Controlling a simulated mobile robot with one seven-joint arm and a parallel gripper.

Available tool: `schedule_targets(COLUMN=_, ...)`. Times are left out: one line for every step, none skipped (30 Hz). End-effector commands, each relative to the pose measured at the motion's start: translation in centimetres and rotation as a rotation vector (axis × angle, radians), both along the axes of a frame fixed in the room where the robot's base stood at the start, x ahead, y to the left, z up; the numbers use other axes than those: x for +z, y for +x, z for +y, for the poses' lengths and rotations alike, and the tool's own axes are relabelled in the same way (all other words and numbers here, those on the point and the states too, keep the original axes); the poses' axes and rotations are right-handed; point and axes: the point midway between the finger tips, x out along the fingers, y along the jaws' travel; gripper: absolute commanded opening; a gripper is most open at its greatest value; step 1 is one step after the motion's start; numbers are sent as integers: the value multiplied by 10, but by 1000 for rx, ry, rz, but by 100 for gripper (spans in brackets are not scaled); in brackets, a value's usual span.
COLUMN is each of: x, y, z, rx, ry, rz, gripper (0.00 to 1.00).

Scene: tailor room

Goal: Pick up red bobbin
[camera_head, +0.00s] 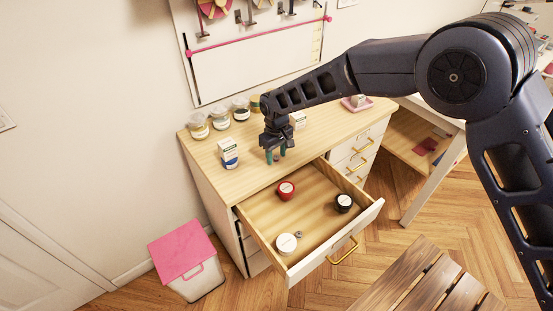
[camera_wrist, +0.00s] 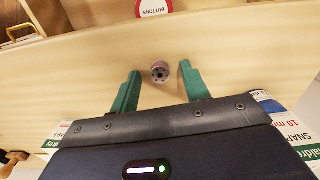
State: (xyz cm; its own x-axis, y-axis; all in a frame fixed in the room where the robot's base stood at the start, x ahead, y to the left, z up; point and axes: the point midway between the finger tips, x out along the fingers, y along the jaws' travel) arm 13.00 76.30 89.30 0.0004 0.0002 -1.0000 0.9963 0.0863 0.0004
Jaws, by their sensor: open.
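My gripper (camera_head: 275,156) points down over the top of the wooden cabinet (camera_head: 255,165), near the edge above the open drawer. Its two green fingers are open and apart. In the wrist view, a small round bobbin (camera_wrist: 160,71) with a pinkish-red tint and a dark centre hole lies on the pale wood. It appears between the tips of my gripper (camera_wrist: 160,78), with a gap on each side. I cannot tell the height of the fingers above it. In the head view I cannot make out this bobbin at the fingers.
The open drawer (camera_head: 257,219) holds a red tin (camera_head: 286,190), a black tin (camera_head: 344,202), a white tin (camera_head: 286,243) and a small grey piece (camera_head: 298,234). A snaps box (camera_head: 228,153) and several jars (camera_head: 198,126) stand on the cabinet. A pink-lidded bin (camera_head: 181,252) is on the floor.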

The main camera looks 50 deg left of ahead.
Motion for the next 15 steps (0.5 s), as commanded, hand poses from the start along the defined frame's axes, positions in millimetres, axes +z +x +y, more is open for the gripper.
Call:
schedule_targets(x=0, y=0, z=0, rx=0, ry=0, rz=0, gripper=46)
schedule_targets(x=0, y=0, z=0, rx=0, ry=0, rz=0, gripper=46)
schedule_targets(x=0, y=0, z=0, rx=0, ry=0, rz=0, gripper=46)
schedule_targets(x=0, y=0, z=0, rx=0, ry=0, rz=0, gripper=46)
schedule_targets(x=0, y=0, z=0, rx=0, ry=0, rz=0, gripper=44)
schedule_targets(x=0, y=0, z=0, rx=-1, ry=0, rz=0, gripper=36)
schedule_targets(x=0, y=0, z=0, rx=-1, ry=0, rz=0, gripper=30)
schedule_targets(x=0, y=0, z=0, rx=-1, ry=0, rz=0, gripper=25)
schedule_targets(x=0, y=0, z=0, rx=-1, ry=0, rz=0, gripper=17)
schedule_targets(x=0, y=0, z=0, rx=-1, ry=0, rz=0, gripper=11)
schedule_targets(x=0, y=0, z=0, rx=-1, ry=0, rz=0, gripper=5)
schedule_targets(x=0, y=0, z=0, rx=-1, ry=0, rz=0, gripper=0)
schedule_targets(x=0, y=0, z=0, rx=-1, ry=0, rz=0, gripper=0)
schedule_targets(x=0, y=0, z=0, rx=-1, ry=0, rz=0, gripper=0)
schedule_targets(x=0, y=0, z=0, rx=-1, ry=0, rz=0, gripper=0)
